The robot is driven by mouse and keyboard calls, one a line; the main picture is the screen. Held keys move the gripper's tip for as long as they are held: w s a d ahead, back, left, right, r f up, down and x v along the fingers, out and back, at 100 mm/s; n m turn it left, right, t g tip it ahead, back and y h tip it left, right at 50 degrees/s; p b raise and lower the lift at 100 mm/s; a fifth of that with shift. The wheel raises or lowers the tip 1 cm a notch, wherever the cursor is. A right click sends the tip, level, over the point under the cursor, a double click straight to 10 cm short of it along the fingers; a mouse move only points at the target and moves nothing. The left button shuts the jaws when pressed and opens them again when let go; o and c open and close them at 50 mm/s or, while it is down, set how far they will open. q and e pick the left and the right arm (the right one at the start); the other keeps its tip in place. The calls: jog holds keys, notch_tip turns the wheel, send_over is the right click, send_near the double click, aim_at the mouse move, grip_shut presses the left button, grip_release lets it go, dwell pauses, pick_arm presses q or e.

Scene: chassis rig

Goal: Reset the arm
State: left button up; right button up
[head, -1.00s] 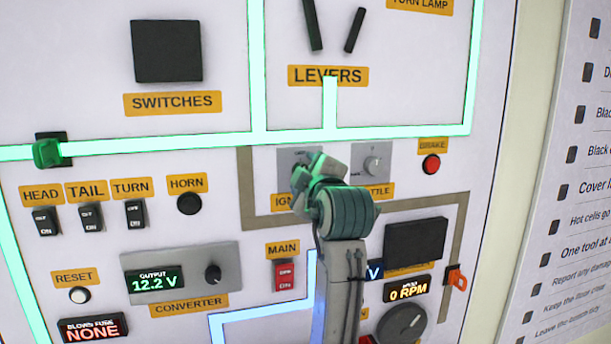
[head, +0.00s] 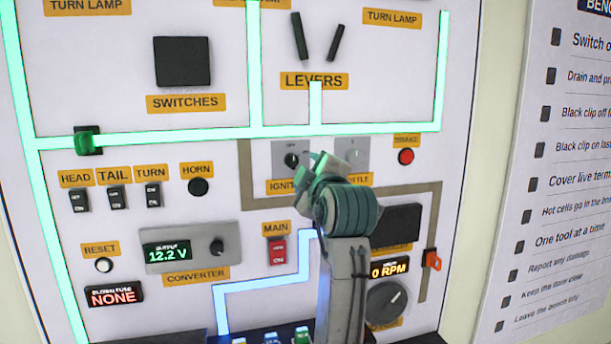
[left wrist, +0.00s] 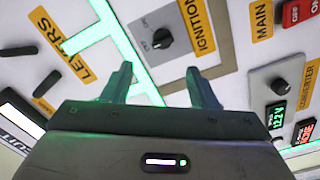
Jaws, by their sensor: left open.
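My left arm rises from the bottom of the head view, with its gripper (head: 322,165) in front of the panel, just right of the ignition knob (head: 291,160). In the left wrist view the two fingers of this gripper (left wrist: 159,72) are spread, with nothing between them. The black ignition knob (left wrist: 162,38) shows beyond the fingertips, apart from them. The arm partly hides the ignition label and the throttle plate (head: 352,152) in the head view. My right gripper is in neither view.
The upright white panel carries a red main switch (head: 278,251), a converter (head: 228,244) reading 12.2 V, a horn button (head: 198,187), two dark levers (head: 301,36) and a red brake button (head: 406,157). An orange-red key-like part (head: 432,260) sticks out at right. Colourful items stand at the bottom edge.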

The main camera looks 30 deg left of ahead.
pick_arm(q)
jog(key=s+f+m+g+h, duration=0.15)
jog(key=f+m, duration=0.25)
jog(key=f, duration=0.7)
jog(key=s+d+f+m+h, duration=0.1)
jog(key=s+f+m+h, duration=0.25)
jog(key=f, duration=0.85)
jog(key=s+f+m+g+h, duration=0.15)
jog(key=f+m, duration=0.35)
jog(key=f, duration=0.6)
jog(key=s+d+f+m+g+h, duration=0.3)
jog(key=s+f+m, duration=0.2)
jog(key=s+f, duration=0.65)
jog(key=s+d+f+m+g+h, duration=0.25)
jog(key=s+f+m, duration=0.25)
jog(key=s+f, duration=0.7)
jog(key=s+a+f+g, duration=0.1)
jog(key=s+f, duration=0.1)
jog(key=f, duration=1.1)
jog(key=s+a+f, duration=0.1)
jog(key=f, duration=1.2)
jog(key=s+a+f+g, duration=0.1)
jog(key=s+f, duration=1.8)
jog(key=f, duration=0.1)
jog(key=shift+a+h, duration=0.25)
jog(key=shift+h, duration=0.05)
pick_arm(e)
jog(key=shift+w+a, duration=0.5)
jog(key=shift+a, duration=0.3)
